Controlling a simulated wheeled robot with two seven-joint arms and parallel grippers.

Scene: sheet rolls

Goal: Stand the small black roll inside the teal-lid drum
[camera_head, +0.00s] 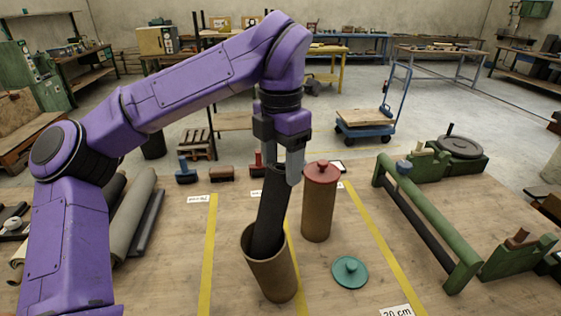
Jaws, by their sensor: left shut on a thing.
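My left gripper (284,172) points down and is shut on the top end of the small black roll (271,215). The roll is slightly tilted, and its lower end is inside the mouth of an open brown drum (272,278). The drum hides the roll's bottom, so I cannot tell how deep it reaches. The teal lid (350,271) with its knob lies flat on the table to the right of this drum. A second brown drum (317,214) with a red lid (321,172) stands just behind and to the right. My right gripper is not in view.
Larger rolls (133,213) lie at the left of the wooden table. A green frame with a bar (425,220) stands at the right. Yellow tape lines (208,255) run along the table. Small hand tools (221,173) sit at the back edge.

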